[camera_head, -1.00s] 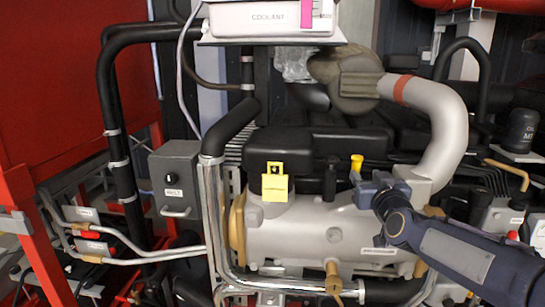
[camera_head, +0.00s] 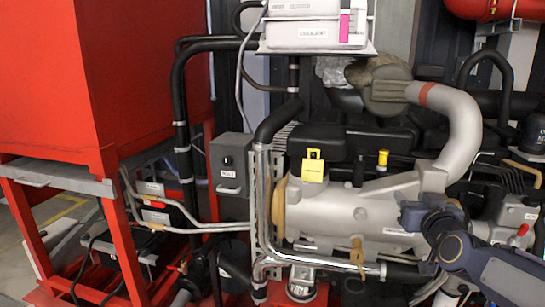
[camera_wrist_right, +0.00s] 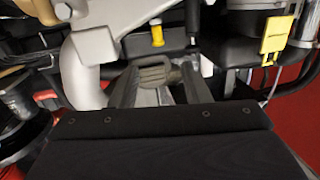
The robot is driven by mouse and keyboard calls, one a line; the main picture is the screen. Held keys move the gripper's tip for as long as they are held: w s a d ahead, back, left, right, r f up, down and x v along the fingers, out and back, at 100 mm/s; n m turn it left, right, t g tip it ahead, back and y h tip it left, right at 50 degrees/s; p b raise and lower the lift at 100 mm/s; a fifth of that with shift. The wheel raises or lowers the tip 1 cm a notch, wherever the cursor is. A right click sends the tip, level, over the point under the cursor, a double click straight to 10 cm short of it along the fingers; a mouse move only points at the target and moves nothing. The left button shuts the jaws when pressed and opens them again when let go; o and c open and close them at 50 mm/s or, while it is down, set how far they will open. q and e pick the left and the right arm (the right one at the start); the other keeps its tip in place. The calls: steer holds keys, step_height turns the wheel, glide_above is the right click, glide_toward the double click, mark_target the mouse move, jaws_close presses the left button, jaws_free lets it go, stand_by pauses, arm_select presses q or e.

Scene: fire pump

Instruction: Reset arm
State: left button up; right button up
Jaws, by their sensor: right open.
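My right arm enters from the lower right in the head view. Its open gripper (camera_head: 408,212) is in front of the grey engine block (camera_head: 325,210), below and right of a yellow cap (camera_head: 383,158). Nothing shows held in it. In the right wrist view the two dark fingers (camera_wrist_right: 157,85) are spread apart, with the brown wrapped part seen between them beyond. The yellow cap also shows there (camera_wrist_right: 157,36). My left gripper is in neither view.
A yellow tag (camera_head: 313,168) hangs on the engine's left. A grey control box (camera_head: 230,163) and black pipes stand left of it. A large red tank (camera_head: 95,80) on a red frame fills the left. A coolant box (camera_head: 315,32) is above, and a thick grey pipe (camera_head: 460,120) curves at right.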

steer(key=s+a+f+g+y+p, duration=0.1)
steer(key=s+a+f+g, duration=0.2)
steer(key=s, duration=0.8)
steer(key=s+a+f+g+y+p, duration=0.2)
steer(key=s+a+f+g, duration=0.2)
steer(key=s+f, duration=0.3)
steer(key=s+a+f+g+y+p, duration=0.1)
steer(key=s+a+f+g+y, duration=0.1)
steer(key=s, duration=1.3)
step_height(320, 180, down, 4)
steer(key=a+g, duration=0.1)
steer(key=g, duration=0.1)
steer(key=shift+a+r+g, duration=0.15)
steer(key=shift+a+g, duration=0.15)
steer(key=shift+c, duration=0.4)
